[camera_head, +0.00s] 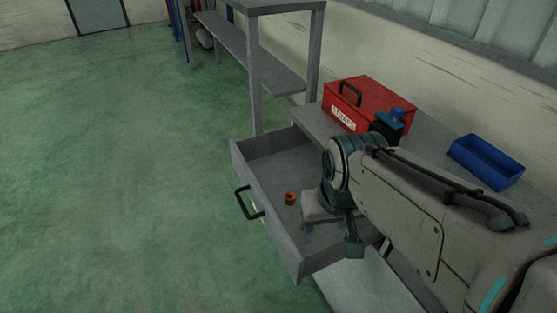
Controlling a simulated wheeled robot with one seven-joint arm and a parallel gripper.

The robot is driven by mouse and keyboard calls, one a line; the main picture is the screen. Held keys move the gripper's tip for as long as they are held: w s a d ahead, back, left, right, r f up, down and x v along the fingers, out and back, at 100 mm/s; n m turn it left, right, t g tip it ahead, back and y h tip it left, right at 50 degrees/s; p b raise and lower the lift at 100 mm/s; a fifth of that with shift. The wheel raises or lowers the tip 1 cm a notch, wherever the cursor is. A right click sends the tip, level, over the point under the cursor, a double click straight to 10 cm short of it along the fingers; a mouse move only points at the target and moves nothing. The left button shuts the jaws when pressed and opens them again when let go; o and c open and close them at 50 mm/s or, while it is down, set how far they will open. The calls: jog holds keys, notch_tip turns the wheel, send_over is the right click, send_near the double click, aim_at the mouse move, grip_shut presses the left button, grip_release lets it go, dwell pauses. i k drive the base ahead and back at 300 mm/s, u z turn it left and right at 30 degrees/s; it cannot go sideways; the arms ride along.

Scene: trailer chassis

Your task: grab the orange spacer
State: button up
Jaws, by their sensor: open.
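The orange spacer (290,198) is a small ring-like piece lying on the floor of an open grey drawer (287,247), near its front wall. My gripper (308,228) is over the drawer, just right of the spacer and apart from it in the picture. It is open, and I see nothing held in it. My arm hides the right part of the drawer and some of the gripper.
The drawer has a black handle (243,203) on its front. A red toolbox (369,102) and an empty blue bin (486,162) stand on the grey bench top (437,143). A shelf upright (254,75) rises behind the drawer. The green floor at left is clear.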

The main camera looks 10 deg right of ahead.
aim_at(290, 197)
jog(key=u, duration=0.05)
jog(key=i, duration=0.1)
jog(key=z, duration=0.1)
jog(key=k, duration=1.05)
jog(key=u, duration=0.75)
jog(key=i, duration=1.5)
jog(key=z, duration=0.8)
